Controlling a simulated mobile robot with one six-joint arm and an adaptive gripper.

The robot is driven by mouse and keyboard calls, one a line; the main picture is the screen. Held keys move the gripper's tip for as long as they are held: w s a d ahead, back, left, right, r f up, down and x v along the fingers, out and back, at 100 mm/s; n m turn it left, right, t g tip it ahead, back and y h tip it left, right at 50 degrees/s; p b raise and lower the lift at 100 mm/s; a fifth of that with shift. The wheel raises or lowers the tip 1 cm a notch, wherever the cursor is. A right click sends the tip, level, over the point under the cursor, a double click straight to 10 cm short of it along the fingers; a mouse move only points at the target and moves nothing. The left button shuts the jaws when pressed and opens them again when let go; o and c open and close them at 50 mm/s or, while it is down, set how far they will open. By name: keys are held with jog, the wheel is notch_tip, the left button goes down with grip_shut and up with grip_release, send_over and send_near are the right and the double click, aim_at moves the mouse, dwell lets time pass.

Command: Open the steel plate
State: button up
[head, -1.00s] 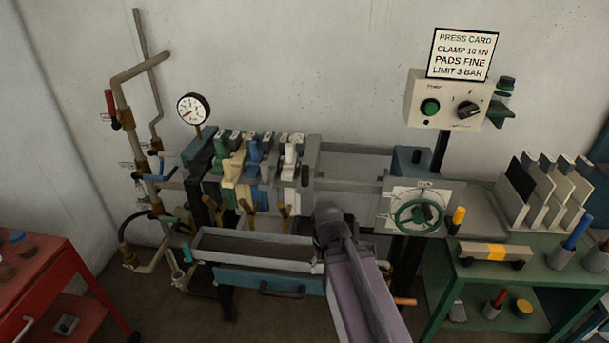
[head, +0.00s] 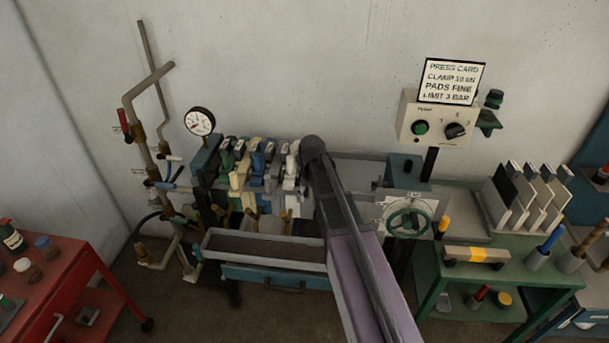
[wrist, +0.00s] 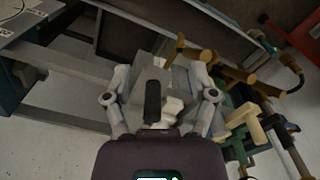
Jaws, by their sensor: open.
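A press holds a row of plates with coloured handles: green, cream, blue, grey and white (head: 291,168). My arm covers the right end of this row in the head view, and my gripper is hidden there. In the wrist view my gripper (wrist: 160,72) is open, its two fingers apart on either side of a grey block (wrist: 147,76), likely the steel plate's handle. A black bar (wrist: 153,101) and a white handle (wrist: 173,107) show close to the palm. I cannot tell whether the fingers touch anything.
A long tray (head: 265,247) lies below the plates, with a blue drawer front (head: 245,275) under it. Pipes and a gauge (head: 200,121) stand at the left. A handwheel (head: 408,222) and green bench (head: 500,275) are at the right; a red cart (head: 85,268) is at lower left.

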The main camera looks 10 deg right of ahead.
jog(key=shift+n, duration=0.6)
jog(key=w+r+p, duration=0.2)
jog(key=w+r, duration=0.1)
jog(key=w+r+p, duration=0.2)
jog(key=w, duration=0.1)
jog(key=w+r+p, duration=0.3)
jog(key=w, duration=0.1)
jog(key=shift+w+r, duration=0.1)
jog(key=shift+r, duration=0.2)
jog(key=shift+f, duration=0.2)
notch_tip(320, 180, down, 14)
jog(key=b, duration=1.3)
jog(key=shift+r+b, duration=0.25)
jog(key=shift+b, duration=0.15)
grip_shut()
